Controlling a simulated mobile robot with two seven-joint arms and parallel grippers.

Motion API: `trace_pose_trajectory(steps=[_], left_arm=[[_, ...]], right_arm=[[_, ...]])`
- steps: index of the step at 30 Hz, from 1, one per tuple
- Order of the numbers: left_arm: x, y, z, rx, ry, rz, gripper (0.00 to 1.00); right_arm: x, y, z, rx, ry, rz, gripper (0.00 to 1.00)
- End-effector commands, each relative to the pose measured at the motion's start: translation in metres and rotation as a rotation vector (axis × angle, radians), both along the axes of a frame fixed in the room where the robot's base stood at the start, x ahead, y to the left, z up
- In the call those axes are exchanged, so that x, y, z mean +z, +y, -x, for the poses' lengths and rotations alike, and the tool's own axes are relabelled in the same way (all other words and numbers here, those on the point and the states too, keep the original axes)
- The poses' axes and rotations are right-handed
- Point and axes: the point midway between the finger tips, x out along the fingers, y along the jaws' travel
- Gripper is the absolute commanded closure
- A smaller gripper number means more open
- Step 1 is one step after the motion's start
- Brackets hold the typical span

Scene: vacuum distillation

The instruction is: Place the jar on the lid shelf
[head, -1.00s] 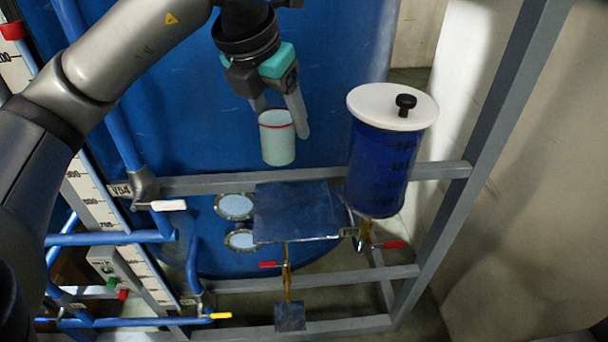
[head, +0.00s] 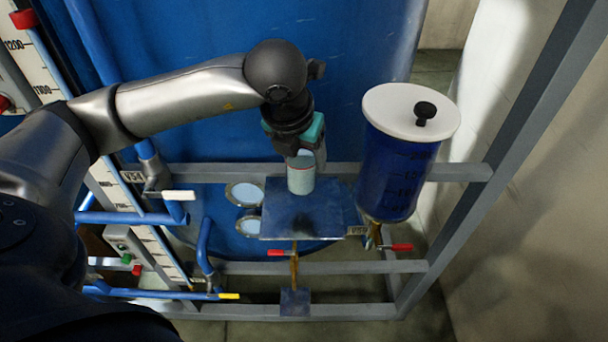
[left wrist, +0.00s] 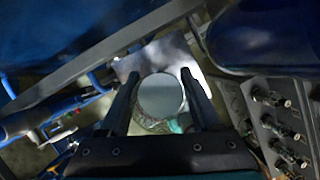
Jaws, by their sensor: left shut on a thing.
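The jar (head: 301,175) is a small pale cup, held upright in my left gripper (head: 308,156). In the left wrist view the jar (left wrist: 160,97) shows as a pale round opening between the two dark fingers of the gripper (left wrist: 160,78). A flat blue-grey metal plate (head: 325,215), which looks like the lid shelf, lies right below the jar. The jar's bottom overlaps the plate's back part in the head view; I cannot tell whether it touches. My right gripper is not in view.
A blue graduated vessel (head: 395,175) with a white lid (head: 410,112) stands close to the right of the plate. A grey frame rail (head: 230,171) runs behind the plate. Red-handled valves (head: 398,247) sit below. A big blue tank (head: 200,40) fills the back.

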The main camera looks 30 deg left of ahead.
Motion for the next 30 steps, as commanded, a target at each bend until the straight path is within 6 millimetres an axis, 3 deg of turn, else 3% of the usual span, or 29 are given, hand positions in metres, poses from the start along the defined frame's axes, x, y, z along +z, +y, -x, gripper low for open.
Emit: trace_pose_trajectory(steps=[14, 26, 27, 30], left_arm=[[-0.054, 0.000, 0.000, 0.000, 0.001, 0.000, 1.00], [-0.059, 0.000, -0.001, 0.000, -0.002, 0.001, 1.00], [-0.059, 0.000, 0.000, 0.000, -0.001, 0.001, 0.33], [-0.058, 0.000, 0.000, 0.000, -0.001, 0.001, 0.22]], right_arm=[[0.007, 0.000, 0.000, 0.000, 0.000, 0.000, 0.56], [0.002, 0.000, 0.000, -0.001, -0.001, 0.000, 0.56], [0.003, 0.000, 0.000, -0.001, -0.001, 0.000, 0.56], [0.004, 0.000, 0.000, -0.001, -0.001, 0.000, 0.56]])
